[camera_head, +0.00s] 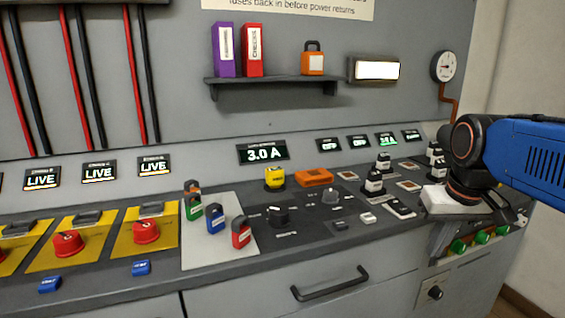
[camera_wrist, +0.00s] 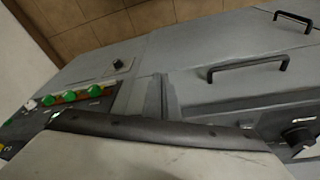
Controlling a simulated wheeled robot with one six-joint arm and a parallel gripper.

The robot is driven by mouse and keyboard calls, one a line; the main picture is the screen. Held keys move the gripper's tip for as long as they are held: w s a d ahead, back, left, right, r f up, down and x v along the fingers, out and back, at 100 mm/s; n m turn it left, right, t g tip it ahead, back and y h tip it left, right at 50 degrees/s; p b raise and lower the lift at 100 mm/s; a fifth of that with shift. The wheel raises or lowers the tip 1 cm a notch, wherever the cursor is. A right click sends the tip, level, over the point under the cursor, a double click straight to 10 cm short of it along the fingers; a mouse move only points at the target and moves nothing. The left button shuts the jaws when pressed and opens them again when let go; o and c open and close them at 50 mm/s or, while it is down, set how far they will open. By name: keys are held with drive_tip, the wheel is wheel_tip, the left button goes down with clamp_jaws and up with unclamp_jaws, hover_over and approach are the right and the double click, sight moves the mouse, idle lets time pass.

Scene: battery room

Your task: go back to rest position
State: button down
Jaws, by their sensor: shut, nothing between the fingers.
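My blue arm enters from the right edge of the head view. Its end, my gripper (camera_head: 453,203), is a pale block beside a black and orange wrist joint, low over the right end of the console (camera_head: 340,248). My gripper is shut with nothing held; its fingertips are hard to make out. In the wrist view a large pale surface with a dark rim fills the bottom, and it seems to be part of my gripper (camera_wrist: 150,150). It hides part of the console front.
Red, blue and green padlocks stand on a pale plate (camera_head: 218,255). Black-and-white knobs (camera_head: 374,182) stand left of my gripper, with green buttons (camera_head: 481,237) below it. A shelf (camera_head: 275,88) holds purple and red binders and an orange padlock. Drawer handles (camera_head: 330,284) project in front.

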drive_tip(key=s+a+f+t, duration=0.1)
drive_tip(key=s+a+f, duration=0.2)
drive_tip(key=s+f, duration=0.7)
drive_tip(key=shift+s+a+f+n+t, duration=0.25)
drive_tip(key=shift+s+f+n+t, duration=0.15)
drive_tip(key=shift+f, duration=0.45)
